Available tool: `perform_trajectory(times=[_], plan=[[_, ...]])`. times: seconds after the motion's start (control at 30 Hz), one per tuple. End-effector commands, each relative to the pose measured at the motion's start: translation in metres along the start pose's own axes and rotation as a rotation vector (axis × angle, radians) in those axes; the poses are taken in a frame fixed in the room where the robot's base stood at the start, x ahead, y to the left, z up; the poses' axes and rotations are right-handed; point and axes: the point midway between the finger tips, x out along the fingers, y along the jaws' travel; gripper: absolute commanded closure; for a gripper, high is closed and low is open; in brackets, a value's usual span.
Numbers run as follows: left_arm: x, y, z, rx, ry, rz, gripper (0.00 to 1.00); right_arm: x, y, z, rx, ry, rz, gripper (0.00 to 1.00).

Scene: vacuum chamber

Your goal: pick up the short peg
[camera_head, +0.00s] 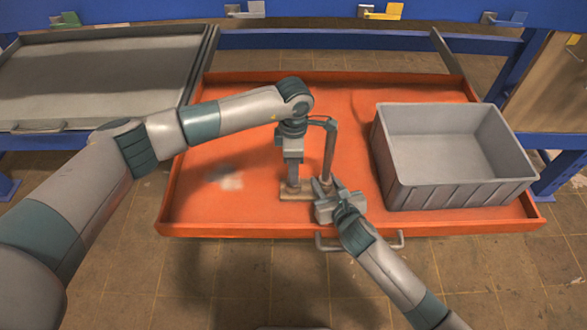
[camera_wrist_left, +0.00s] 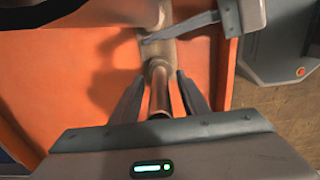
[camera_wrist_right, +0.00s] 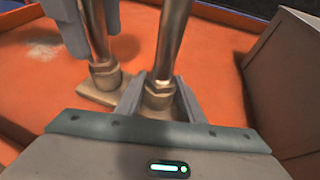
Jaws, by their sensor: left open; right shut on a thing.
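The short peg (camera_head: 293,181) stands upright on a small flat base plate (camera_head: 290,198) on the orange tray. My left gripper (camera_head: 292,163) points down over it with open fingers. In the left wrist view the peg (camera_wrist_left: 160,95) lies between the two fingers, with a gap on each side. A taller metal peg (camera_head: 329,158) stands upright just to the right. My right gripper (camera_head: 324,187) is shut on the foot of this tall peg, at a hex-shaped collar (camera_wrist_right: 158,95). In the right wrist view the short peg's collar (camera_wrist_right: 105,75) stands to its left.
A grey open bin (camera_head: 455,190) stands on the right of the orange tray (camera_head: 240,228) and looks empty. A grey tray (camera_head: 100,70) lies at the left. The tray's left part is clear apart from a pale patch. Blue rack beams (camera_head: 350,42) run behind.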

Motion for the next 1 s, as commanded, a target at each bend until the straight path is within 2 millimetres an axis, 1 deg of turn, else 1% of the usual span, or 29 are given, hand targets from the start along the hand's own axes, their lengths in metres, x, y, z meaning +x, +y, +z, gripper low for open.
perform_trajectory(times=[0.03,0.07,0.1,0.17,0.2,0.23,0.53,0.67,0.83,1.0], plan=[[0.0,0.0,0.0,0.0,0.0,0.0,0.59,0.0,0.0,0.0,0.0,0.001,0.0,0.95],[0.0,0.0,0.0,0.0,0.0,0.0,0.62,0.0,0.0,0.0,0.0,0.001,0.0,0.95],[0.0,0.0,0.0,0.0,0.0,0.0,0.71,0.0,0.0,0.0,0.0,0.001,0.0,0.95],[0.0,0.0,0.0,0.0,0.0,0.0,0.85,0.0,0.0,0.0,0.0,0.001,0.0,0.95],[0.0,0.0,0.0,0.0,0.0,0.0,0.95,0.0,0.0,0.0,0.0,0.001,0.0,0.95],[0.0,0.0,0.0,0.0,0.0,0.0,1.0,0.0,0.0,0.0,0.0,0.001,0.0,0.95],[-0.002,0.0,0.0,0.0,-0.001,0.001,1.0,0.0,0.0,0.0,0.0,0.001,0.0,0.95],[-0.007,0.001,0.001,0.001,-0.002,0.002,1.0,0.0,0.0,0.0,0.0,0.001,0.0,0.95],[-0.025,0.001,0.0,0.001,-0.001,0.003,1.0,0.0,0.0,0.0,0.0,0.001,0.0,0.95],[-0.054,0.001,0.0,0.001,-0.001,0.004,1.0,0.0,0.0,0.0,0.0,0.001,0.0,0.95]])
